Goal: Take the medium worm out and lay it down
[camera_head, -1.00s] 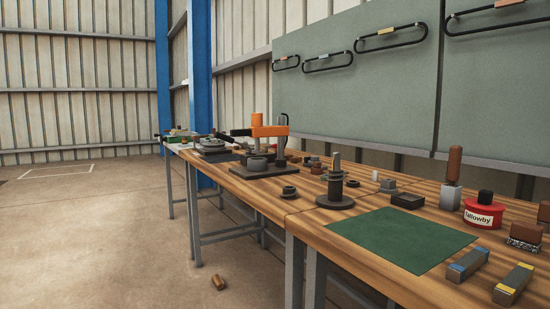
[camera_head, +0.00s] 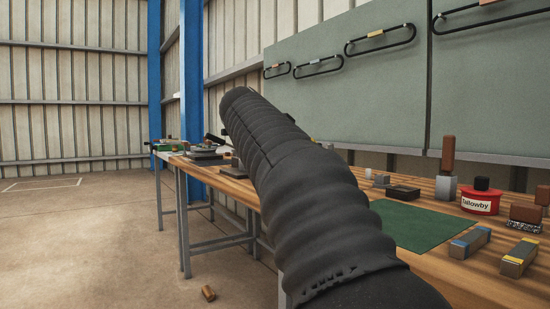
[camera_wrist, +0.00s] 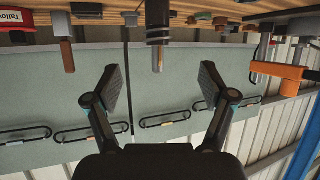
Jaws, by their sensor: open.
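My gripper (camera_wrist: 160,88) is open and empty in the wrist view, which shows the scene upside down. A dark ribbed cylinder with a pale upright shaft (camera_wrist: 158,42) stands on the bench beyond the fingers, centred between them and apart from them. I cannot tell for sure whether it is the medium worm. In the head view my dark arm hides this piece, the press and the gripper. The orange press (camera_wrist: 280,71) shows at the right of the wrist view.
The wooden bench (camera_head: 470,291) carries a green mat (camera_head: 415,228), a red tin (camera_head: 480,202), a wooden-handled tool (camera_head: 447,165), a dark tray (camera_head: 403,192) and two metal blocks (camera_head: 469,242). A grey board (camera_head: 360,95) with hanging loops stands behind. The floor at left is mostly clear.

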